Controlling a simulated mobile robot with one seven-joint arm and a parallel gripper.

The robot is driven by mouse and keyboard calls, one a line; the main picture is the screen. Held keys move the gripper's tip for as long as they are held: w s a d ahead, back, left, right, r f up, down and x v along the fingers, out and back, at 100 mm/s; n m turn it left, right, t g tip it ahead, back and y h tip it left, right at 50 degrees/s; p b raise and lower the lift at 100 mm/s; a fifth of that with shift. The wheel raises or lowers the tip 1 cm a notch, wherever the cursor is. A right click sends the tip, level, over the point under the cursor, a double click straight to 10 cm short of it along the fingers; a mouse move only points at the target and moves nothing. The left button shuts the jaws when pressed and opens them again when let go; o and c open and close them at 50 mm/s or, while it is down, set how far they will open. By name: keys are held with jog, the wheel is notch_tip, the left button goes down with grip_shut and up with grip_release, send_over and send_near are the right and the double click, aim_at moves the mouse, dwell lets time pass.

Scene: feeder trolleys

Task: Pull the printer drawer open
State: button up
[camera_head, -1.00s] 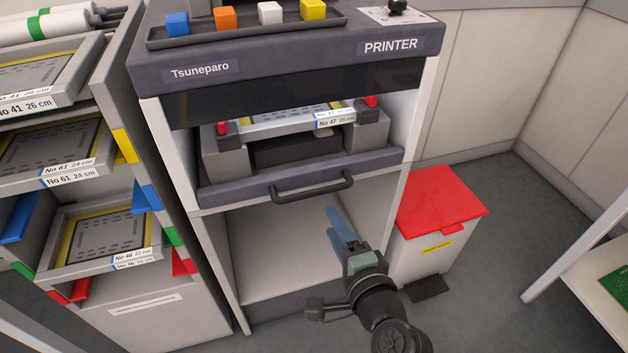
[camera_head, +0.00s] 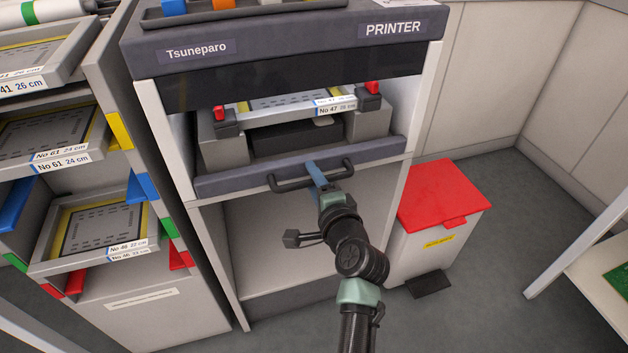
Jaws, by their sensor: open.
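The printer (camera_head: 215,72) stands in the middle of the head view. Its drawer front (camera_head: 232,183) is a dark grey bar across the opening, with a dark bar handle (camera_head: 290,184). A stencil frame labelled No 47 (camera_head: 290,113) sits inside, between red clamps. My gripper (camera_head: 316,175) is at the handle, near its middle, with its blue fingers reaching up over the handle bar. The fingers are open. The far fingertips overlap the drawer front, and I cannot tell whether they touch the handle.
A shelf trolley (camera_head: 150,255) with stencil frames and coloured tabs stands close on the left. A white bin with a red lid (camera_head: 442,193) stands at the right of the printer. A table edge (camera_head: 570,245) is at far right. Floor is clear between bin and table.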

grip_shut()
dwell(1.3)
